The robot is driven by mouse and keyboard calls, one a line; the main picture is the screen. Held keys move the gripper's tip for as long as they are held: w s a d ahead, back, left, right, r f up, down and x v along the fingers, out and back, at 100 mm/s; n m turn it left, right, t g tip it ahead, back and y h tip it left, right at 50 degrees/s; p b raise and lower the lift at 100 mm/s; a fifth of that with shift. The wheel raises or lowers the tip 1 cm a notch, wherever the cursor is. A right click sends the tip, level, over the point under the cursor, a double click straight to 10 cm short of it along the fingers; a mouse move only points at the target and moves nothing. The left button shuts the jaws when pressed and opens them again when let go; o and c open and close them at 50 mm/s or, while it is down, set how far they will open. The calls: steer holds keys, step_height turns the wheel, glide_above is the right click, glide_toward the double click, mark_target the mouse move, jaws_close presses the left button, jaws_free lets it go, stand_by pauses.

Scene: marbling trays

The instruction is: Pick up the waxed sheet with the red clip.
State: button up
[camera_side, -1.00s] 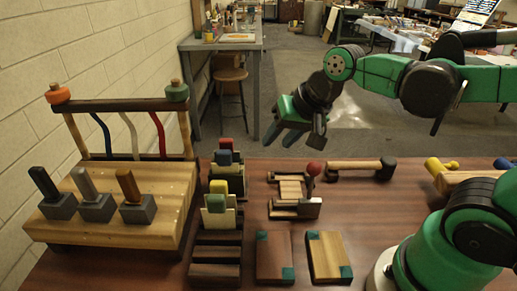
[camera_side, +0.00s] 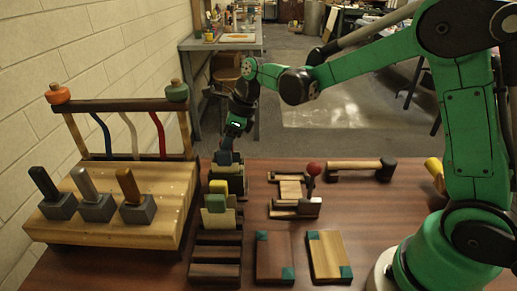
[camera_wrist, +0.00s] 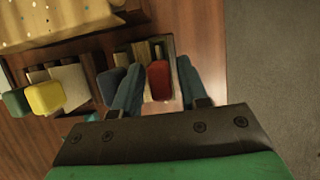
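The red clip (camera_wrist: 158,80) shows in the wrist view at the far end of the row of clips in a dark slotted rack (camera_side: 216,251). Its waxed sheet is mostly hidden beneath it. My gripper (camera_wrist: 158,92) is open, with one finger on each side of the red clip; I cannot tell whether they touch it. The left finger is close beside the blue clip (camera_wrist: 110,86). In the side view my gripper (camera_side: 229,143) points down over the rack's far end and hides the red clip, just behind the blue clip (camera_side: 224,158).
Nearer in the rack are sheets with a yellow clip (camera_side: 218,187) and a green clip (camera_side: 215,203). A red-knobbed wooden device (camera_side: 295,195) and two wooden boards (camera_side: 273,257) lie right of the rack.

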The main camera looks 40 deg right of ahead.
steer(key=shift+x, duration=0.9)
jaws_close()
